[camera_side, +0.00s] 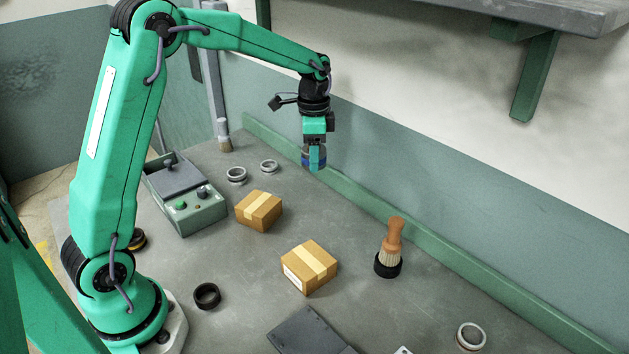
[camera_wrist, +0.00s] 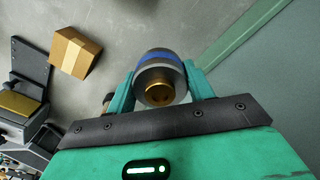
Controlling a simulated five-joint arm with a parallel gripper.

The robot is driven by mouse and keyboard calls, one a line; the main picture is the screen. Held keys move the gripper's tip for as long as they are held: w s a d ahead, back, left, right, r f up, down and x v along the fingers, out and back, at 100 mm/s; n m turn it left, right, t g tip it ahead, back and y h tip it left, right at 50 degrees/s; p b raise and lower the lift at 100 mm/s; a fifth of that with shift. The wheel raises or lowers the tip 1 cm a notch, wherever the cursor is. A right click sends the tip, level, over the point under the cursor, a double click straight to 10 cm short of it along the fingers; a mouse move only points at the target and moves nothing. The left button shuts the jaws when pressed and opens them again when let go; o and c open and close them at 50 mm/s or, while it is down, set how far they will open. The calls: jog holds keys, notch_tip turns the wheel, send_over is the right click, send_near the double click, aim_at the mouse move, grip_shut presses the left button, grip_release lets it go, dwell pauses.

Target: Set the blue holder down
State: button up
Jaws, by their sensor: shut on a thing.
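The blue holder (camera_wrist: 161,63) is a grey cylinder with a blue band and a brass-coloured end. In the wrist view it sits between the two green fingers of my gripper (camera_wrist: 160,86), which are shut on it. In the side view my gripper (camera_side: 315,160) points down over the back of the bench near the wall. The holder (camera_side: 307,159) shows there only partly, behind a green finger. It appears held above the bench surface; the exact gap below it is hard to tell.
Two cardboard boxes (camera_side: 259,210) (camera_side: 310,267) stand mid-bench. Metal rings (camera_side: 236,175) (camera_side: 269,166) lie near the back. A brush (camera_side: 391,245) stands in a black ring at right. A green ledge (camera_side: 440,246) runs along the wall.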

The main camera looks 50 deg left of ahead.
jog(key=s+d+r+m, duration=0.1)
jog(key=s+d, duration=0.1)
jog(key=d, duration=1.4)
jog(key=m, duration=0.2)
send_over(378, 325)
jog(key=shift+f, duration=7.8)
jog(key=shift+f, duration=0.1)
jog(key=o, duration=1.5)
jog(key=shift+f, duration=0.1)
jog(key=shift+r, duration=0.2)
